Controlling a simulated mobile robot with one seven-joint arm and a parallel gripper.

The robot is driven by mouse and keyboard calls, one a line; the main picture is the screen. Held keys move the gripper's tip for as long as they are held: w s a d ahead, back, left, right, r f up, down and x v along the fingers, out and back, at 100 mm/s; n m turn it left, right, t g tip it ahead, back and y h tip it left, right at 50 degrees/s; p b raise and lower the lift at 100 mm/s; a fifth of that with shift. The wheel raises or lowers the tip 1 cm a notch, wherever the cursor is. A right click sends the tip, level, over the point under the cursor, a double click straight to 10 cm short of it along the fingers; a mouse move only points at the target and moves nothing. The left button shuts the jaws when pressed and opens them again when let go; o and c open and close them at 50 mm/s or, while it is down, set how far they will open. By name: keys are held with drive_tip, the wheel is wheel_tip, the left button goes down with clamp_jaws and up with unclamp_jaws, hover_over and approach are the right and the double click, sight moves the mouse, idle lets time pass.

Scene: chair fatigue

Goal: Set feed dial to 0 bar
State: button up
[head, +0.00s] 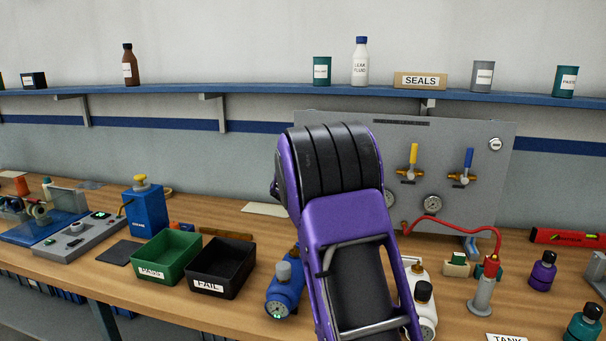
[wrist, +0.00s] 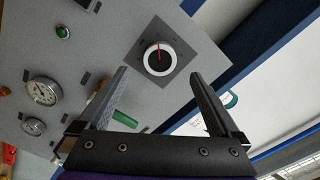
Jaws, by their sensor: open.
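In the wrist view a round dial (wrist: 159,58) with a black face, a white ring and a red pointer line sits on a dark square plate on the grey panel (wrist: 100,60). The red line points nearly straight up in that picture. I cannot read any scale marks or pressure value. My gripper (wrist: 160,74) is open and empty. Its two dark fingers reach toward the dial from below, one to each side, and appear apart from it. In the head view my purple arm covers part of the panel (head: 490,210), and neither the dial nor the gripper shows.
The panel carries gauges (wrist: 43,90), a green button (wrist: 63,32) and yellow (head: 413,153) and blue (head: 468,158) valve handles. A shelf (head: 250,91) with bottles runs above. Green (head: 165,272) and black (head: 208,285) bins stand on the bench, with a red hose (head: 455,222) at right.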

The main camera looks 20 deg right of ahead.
drive_tip(key=b+v, duration=0.1)
drive_tip(key=v, duration=1)
drive_tip(key=shift+s, duration=0.2)
drive_tip(key=shift+a, duration=0.2)
